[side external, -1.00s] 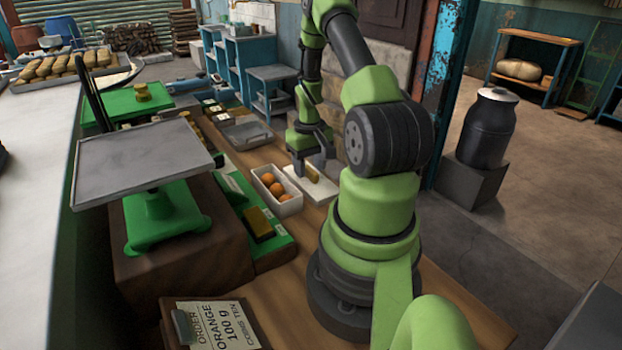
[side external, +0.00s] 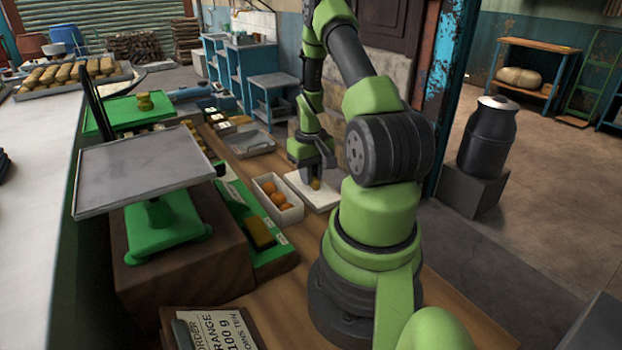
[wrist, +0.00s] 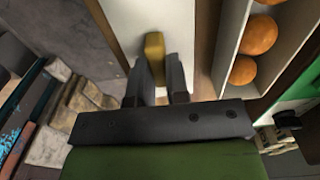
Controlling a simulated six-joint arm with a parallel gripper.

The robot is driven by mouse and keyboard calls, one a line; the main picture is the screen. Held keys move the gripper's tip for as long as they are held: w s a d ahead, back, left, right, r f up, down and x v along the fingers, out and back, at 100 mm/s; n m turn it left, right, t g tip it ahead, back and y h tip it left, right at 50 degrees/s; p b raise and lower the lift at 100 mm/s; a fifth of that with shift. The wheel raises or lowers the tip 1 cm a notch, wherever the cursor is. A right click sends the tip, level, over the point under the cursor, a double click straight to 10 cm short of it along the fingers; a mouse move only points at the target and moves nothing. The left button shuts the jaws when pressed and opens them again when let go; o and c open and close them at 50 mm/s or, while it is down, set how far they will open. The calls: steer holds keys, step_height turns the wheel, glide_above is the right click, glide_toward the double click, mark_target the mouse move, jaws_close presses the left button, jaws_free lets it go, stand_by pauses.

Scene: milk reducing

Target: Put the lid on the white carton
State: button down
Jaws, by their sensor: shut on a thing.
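The white carton (side external: 290,214) is an open box on the wooden bench with several orange balls in it. Its rim and oranges also show at the right of the wrist view (wrist: 226,48). The lid (side external: 331,198) is a flat white panel with a small brass-yellow handle (side external: 316,184), just right of the carton in the side view. My gripper (side external: 314,177) is over the lid, shut on its handle. In the wrist view, the fingers (wrist: 161,80) stand on either side of the handle (wrist: 155,50). I cannot tell whether the lid is clear of the bench.
A green scale (side external: 165,215) with a metal pan stands left of the carton. A green tray (side external: 282,256) with a brass-coloured block lies in front of the carton. A grey tray (side external: 250,142) sits behind it. An order clipboard (side external: 215,330) lies at the front.

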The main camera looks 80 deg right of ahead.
step_height(320, 180, up, 9)
steer(key=shift+w+f, duration=0.1)
steer(key=shift+f, duration=0.1)
steer(key=w+a+r, duration=0.2)
steer(key=w+a, duration=0.4)
steer(key=a, duration=0.1)
steer(key=shift+w+d+f, duration=0.1)
steer(key=shift+d+f, duration=0.05)
steer(key=shift+f, duration=1.35)
steer(key=shift+w+d+f, duration=0.1)
steer(key=shift+f, duration=1.4)
steer(key=shift+f, duration=0.8)
steer(key=shift+c, duration=2.4)
jaws_free()
